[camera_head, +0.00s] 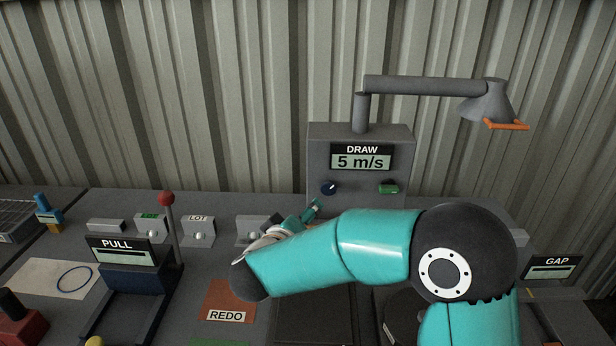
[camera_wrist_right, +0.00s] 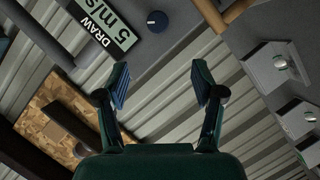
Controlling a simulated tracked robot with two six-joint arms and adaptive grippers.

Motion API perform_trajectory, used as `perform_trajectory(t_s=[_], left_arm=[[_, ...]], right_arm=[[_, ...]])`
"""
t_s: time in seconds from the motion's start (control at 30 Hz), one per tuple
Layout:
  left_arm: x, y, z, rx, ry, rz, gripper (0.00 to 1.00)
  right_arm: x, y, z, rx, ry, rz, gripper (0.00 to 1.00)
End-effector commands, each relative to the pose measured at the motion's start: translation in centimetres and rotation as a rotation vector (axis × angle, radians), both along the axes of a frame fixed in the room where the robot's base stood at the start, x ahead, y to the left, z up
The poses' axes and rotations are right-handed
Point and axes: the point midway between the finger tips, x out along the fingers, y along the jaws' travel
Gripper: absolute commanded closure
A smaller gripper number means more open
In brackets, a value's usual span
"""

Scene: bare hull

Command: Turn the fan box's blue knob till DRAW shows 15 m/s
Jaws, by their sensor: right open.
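The grey fan box (camera_head: 394,142) stands at the back with its DRAW display (camera_head: 361,158) reading 5 m/s. Its small blue knob (camera_head: 328,188) sits below the display, at the left. My right gripper (camera_head: 312,211) is just below and left of the knob, partly hidden behind my teal forearm. In the right wrist view my right gripper (camera_wrist_right: 160,78) is open and empty. The knob (camera_wrist_right: 157,21) shows beyond the fingertips, near the top edge, apart from them. The DRAW display (camera_wrist_right: 110,28) is beside it. My left gripper is in neither view.
A green switch (camera_head: 389,188) is on the box, right of the knob. A red-balled lever (camera_head: 167,198) stands left by the PULL display (camera_head: 119,250). A REDO pad (camera_head: 229,298) lies in front.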

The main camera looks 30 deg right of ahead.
Motion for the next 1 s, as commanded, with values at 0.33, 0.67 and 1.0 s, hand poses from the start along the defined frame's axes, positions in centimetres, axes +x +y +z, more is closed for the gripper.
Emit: perform_trajectory(t_s=[0.33, 0.67, 1.0], left_arm=[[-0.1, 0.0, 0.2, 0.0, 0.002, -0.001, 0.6], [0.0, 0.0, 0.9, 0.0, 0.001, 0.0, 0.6], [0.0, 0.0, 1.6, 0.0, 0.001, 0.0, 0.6]], right_arm=[[1.7, -2.2, -0.7, 0.0, 0.001, -0.004, 0.32], [6.5, -6.8, -2.4, 0.001, 0.002, 0.004, 0.32], [10.3, -10.8, -3.9, 0.0, 0.001, 0.01, 0.32]])
